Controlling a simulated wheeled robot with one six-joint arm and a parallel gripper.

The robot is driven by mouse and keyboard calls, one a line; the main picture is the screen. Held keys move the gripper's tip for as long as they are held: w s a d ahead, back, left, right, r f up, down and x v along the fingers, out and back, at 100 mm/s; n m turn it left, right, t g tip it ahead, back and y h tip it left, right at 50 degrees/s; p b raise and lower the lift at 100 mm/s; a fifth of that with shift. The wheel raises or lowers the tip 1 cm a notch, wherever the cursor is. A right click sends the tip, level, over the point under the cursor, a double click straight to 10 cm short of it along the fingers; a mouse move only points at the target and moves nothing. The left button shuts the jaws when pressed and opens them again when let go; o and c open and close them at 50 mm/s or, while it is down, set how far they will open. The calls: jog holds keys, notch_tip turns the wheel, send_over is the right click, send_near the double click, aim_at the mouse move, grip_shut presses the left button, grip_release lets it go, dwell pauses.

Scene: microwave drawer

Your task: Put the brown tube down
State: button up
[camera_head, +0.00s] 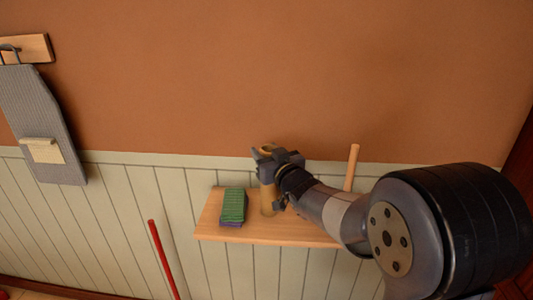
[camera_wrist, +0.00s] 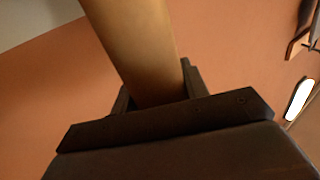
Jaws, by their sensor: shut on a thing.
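The brown tube (camera_head: 268,200) is upright over the wooden shelf (camera_head: 225,232), with its lower end at the shelf top. I cannot tell whether it touches the shelf or hangs just above it. My gripper (camera_head: 266,156) is shut around the tube's upper part. In the wrist view the tube (camera_wrist: 135,45) runs up and out of the picture from between the dark jaws (camera_wrist: 155,98). The fingers and wrist hide part of the tube in the head view.
A green and purple stack (camera_head: 233,204) sits on the shelf just left of the tube. A light wooden rod (camera_head: 352,165) stands upright to the right, behind my arm. A red pole (camera_head: 161,257) is lower left. A grey ironing board (camera_head: 42,115) hangs on the left wall.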

jog(key=shift+f, duration=0.2)
jog(key=o, duration=1.2)
jog(key=shift+r, duration=0.1)
jog(key=shift+c, duration=0.2)
jog(key=shift+r, duration=0.2)
jog(key=b+v, duration=0.1)
jog(key=v, duration=1.1)
jog(key=shift+f, duration=0.1)
